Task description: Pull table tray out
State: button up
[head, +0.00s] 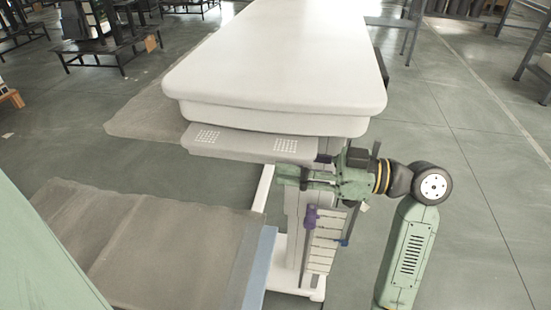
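The table (275,60) is long with a white top and stands on a white column and foot. The table tray (240,143) is a flat light-grey shelf with two patches of small holes. It juts out from under the near end of the tabletop, towards the left. My gripper (300,177) is just below the tray's right end, reaching in from the right. Its dark fingers are small and partly lost against the table's column. I cannot tell whether they touch the tray or how far apart they are.
A ladder-like white and purple part (322,240) hangs below my gripper by the column. A brown mat-covered surface with a blue edge (258,270) lies at the lower left. Dark racks (95,40) stand at the back left. Floor to the right is mostly clear.

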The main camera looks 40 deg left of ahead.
jog(key=shift+x, duration=1.6)
grip_shut()
jog(key=shift+w, duration=0.1)
